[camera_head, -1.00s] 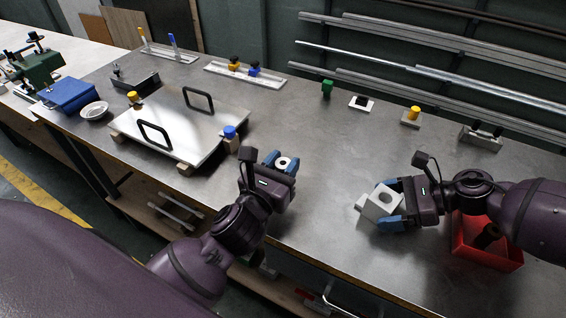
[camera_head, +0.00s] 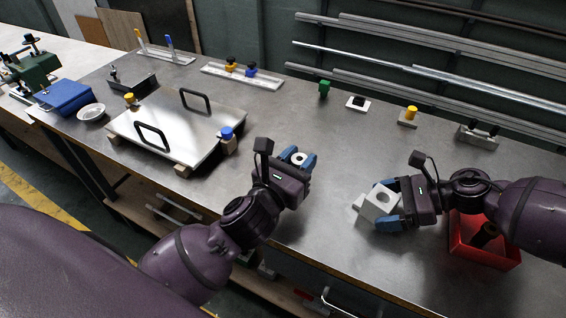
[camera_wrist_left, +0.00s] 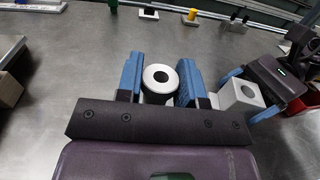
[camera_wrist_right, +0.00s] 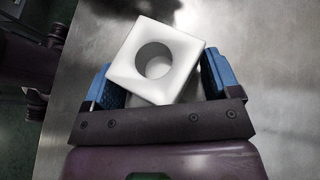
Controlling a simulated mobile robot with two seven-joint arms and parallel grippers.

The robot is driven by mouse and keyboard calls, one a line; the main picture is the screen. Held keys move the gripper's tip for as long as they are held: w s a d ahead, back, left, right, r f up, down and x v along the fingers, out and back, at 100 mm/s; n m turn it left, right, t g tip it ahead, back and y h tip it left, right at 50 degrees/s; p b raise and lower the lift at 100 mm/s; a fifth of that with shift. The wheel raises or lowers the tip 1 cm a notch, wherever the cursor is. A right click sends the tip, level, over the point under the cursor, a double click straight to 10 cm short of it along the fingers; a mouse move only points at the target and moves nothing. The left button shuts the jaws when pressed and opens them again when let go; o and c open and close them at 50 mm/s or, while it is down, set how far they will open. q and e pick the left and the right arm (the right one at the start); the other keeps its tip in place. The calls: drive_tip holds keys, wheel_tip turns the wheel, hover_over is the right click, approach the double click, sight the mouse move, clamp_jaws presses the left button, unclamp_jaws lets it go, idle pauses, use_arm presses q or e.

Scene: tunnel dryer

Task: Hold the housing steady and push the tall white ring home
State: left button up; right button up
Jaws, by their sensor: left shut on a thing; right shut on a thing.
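The tall white ring (camera_head: 298,159) is between the blue fingers of my left gripper (camera_head: 297,157), which is shut on it. In the left wrist view the ring (camera_wrist_left: 160,76) stands bore-up between the fingers. The housing is a pale square block with a round bore (camera_head: 376,206). My right gripper (camera_head: 387,203) is shut on it. In the right wrist view the housing (camera_wrist_right: 182,52) sits turned between the fingers, its bore open and empty. The housing is low at the bench; whether it touches is unclear. The ring is left of the housing, apart from it.
A red bin (camera_head: 462,255) with a dark object stands under my right arm. A metal plate with black handles (camera_head: 165,112) lies at the left. Small fixtures line the back, including a green block (camera_head: 324,88) and a yellow-topped one (camera_head: 410,114). The mid-bench is clear.

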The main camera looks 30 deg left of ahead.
use_arm(q)
drive_tip(key=w+d+r+m+g+h, duration=0.2)
drive_tip(key=d+r+m+h, duration=0.25)
drive_tip(key=d, duration=0.45)
drive_tip(key=r+m+g+h, duration=0.2)
drive_tip(key=m+g+h, duration=0.3)
drive_tip(key=h, duration=0.3)
hover_over(386, 192)
drive_tip(key=s, duration=0.2)
drive_tip(key=shift+w+a+f+n+y, duration=0.15)
drive_tip(key=shift+w+f+n+y, duration=0.05)
drive_tip(key=shift+n+y, duration=0.05)
drive_tip(key=shift+f, duration=2.9)
drive_tip(key=shift+f, duration=2.05)
drive_tip(key=o, duration=0.9)
drive_tip(key=shift+c, duration=0.2)
drive_tip(key=shift+o, duration=0.7)
drive_tip(key=shift+s, duration=0.1)
